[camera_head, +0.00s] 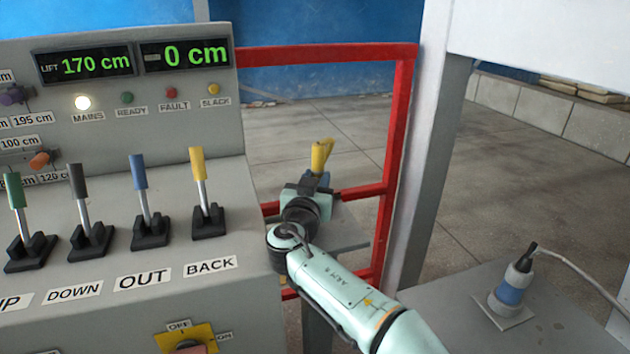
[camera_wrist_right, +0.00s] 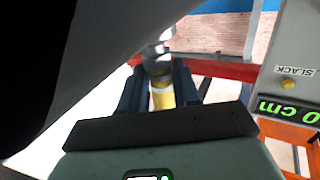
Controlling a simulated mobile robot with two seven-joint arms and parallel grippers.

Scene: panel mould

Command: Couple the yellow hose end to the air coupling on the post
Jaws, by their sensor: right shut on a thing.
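The yellow hose end (camera_head: 320,156) stands up from my right gripper (camera_head: 312,186) in the head view, in front of the red frame. In the right wrist view the yellow hose end (camera_wrist_right: 162,96) sits between the two dark fingers of my right gripper (camera_wrist_right: 160,88), which is shut on it. A silver metal fitting (camera_wrist_right: 157,52) shows just beyond the yellow part. I cannot tell whether it is the hose end's own nose or the air coupling. I cannot make out the air coupling in the head view. My left gripper is not in view.
A grey control panel (camera_head: 120,120) with several levers and green displays fills the left. A red rail frame (camera_head: 396,130) stands close to my right gripper. A grey upright (camera_head: 428,150) is right of it. A blue and white connector (camera_head: 512,285) with a cable stands on a grey surface.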

